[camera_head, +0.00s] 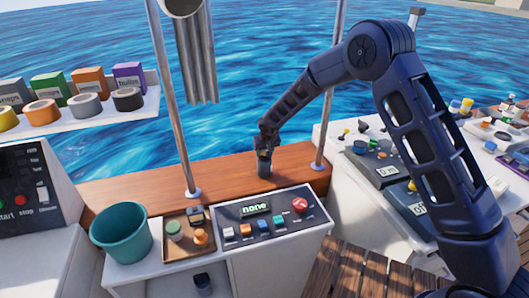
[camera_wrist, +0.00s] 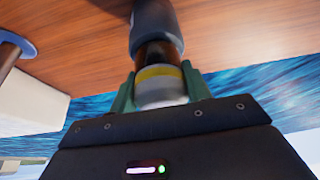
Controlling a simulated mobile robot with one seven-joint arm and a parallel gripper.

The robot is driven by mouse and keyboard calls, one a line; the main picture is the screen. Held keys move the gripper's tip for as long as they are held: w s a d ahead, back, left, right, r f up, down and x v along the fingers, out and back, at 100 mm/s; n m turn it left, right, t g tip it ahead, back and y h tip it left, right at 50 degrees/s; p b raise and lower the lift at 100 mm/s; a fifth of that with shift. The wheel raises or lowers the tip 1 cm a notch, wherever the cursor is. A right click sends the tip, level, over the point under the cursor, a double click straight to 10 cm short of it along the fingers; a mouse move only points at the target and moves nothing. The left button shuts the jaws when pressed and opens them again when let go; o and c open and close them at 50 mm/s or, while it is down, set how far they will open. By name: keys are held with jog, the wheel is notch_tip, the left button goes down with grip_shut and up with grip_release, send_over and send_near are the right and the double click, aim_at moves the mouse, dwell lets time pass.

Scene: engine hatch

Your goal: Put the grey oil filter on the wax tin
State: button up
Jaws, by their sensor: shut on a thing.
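My gripper (camera_head: 263,148) hangs over the wooden ledge, pointing down. In the wrist view its green fingers (camera_wrist: 158,92) are shut on a pale grey cylinder with a yellow band (camera_wrist: 160,78), apparently the oil filter. A darker grey cylinder (camera_wrist: 156,25) shows just beyond it, across a dark brown stretch; I cannot tell whether they are joined. In the head view a grey cylinder (camera_head: 263,169) shows directly below my gripper, at the ledge. I cannot make out which thing is the wax tin; a round green item (camera_head: 174,228) sits in the wooden tray, left of my gripper.
The wooden ledge (camera_head: 225,180) is mostly clear, with a metal post on each side of my gripper. In front are a teal bucket (camera_head: 121,235), the wooden tray (camera_head: 178,250) and a button panel (camera_head: 270,231). A cluttered white counter (camera_head: 355,172) stands right.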

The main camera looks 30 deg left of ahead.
jog(key=o, duration=1.1)
jog(key=v, duration=1.2)
